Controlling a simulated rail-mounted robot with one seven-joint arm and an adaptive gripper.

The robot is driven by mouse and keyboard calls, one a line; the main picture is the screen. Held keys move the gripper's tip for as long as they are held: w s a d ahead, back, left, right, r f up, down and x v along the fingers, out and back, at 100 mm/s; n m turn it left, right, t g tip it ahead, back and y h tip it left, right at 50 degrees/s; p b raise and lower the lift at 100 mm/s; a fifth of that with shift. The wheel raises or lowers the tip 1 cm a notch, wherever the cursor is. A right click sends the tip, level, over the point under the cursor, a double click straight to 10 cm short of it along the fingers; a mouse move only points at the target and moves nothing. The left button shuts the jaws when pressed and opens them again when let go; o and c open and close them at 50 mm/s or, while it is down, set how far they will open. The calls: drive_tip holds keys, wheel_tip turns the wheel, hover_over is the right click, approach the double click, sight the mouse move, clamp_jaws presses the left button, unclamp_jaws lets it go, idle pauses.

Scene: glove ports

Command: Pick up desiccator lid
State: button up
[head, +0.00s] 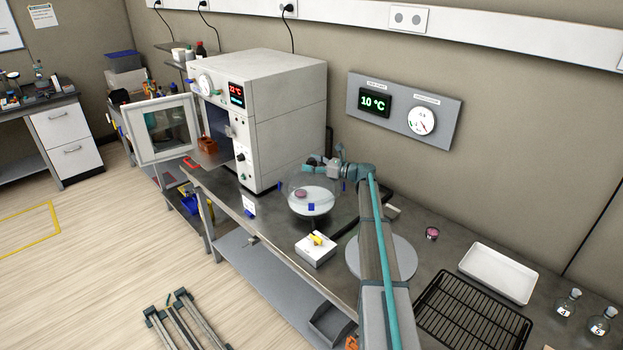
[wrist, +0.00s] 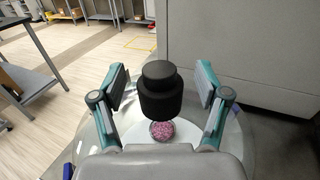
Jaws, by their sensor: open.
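The desiccator (head: 312,205) stands on the bench in front of the white oven, a clear glass vessel with a white plate inside. Its clear domed lid (head: 296,184) is on it. A small dish of pink material (wrist: 162,130) shows through the glass. In the wrist view the lid's black stepped knob (wrist: 160,98) stands upright between my two fingers. My gripper (wrist: 162,84) is open, one finger on each side of the knob, with a visible gap on both sides. In the head view my gripper (head: 322,167) is just above the lid, its fingertips partly hidden.
The white oven (head: 290,125) with its door (head: 160,128) open stands close behind the desiccator. A white box with a yellow top piece (head: 316,248) is in front. A black rack (head: 470,312), white tray (head: 498,272) and flasks (head: 568,303) lie to the right.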

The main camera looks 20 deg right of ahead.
clamp_jaws()
drive_tip(key=shift+r, duration=0.1)
drive_tip(key=shift+r, duration=0.1)
idle(0.6)
